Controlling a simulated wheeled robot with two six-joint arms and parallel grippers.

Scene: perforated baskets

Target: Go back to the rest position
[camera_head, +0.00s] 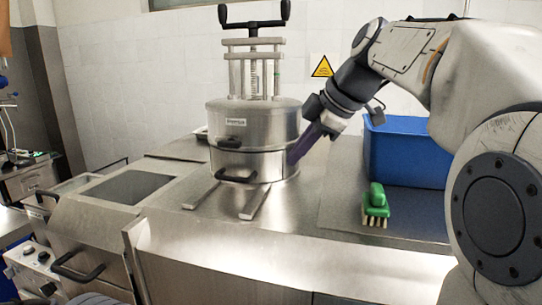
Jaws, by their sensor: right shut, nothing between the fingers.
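My right arm comes in from the right side of the head view and reaches over the steel counter (180,233). My right gripper (297,157) is shut and empty. Its dark purple fingers point down and left, close to the right side of a steel pot-like vessel (254,125) with a screw press on top. I cannot tell whether the fingers touch the vessel. My left gripper is not in view; only a small dark part shows at the bottom left edge.
A blue basket (408,157) stands on the counter at right, partly behind my arm. A green brush (376,204) lies in front of it. Two metal bars (255,202) stick out from under the vessel. A sink-like basin (130,187) is at left. The front of the counter is clear.

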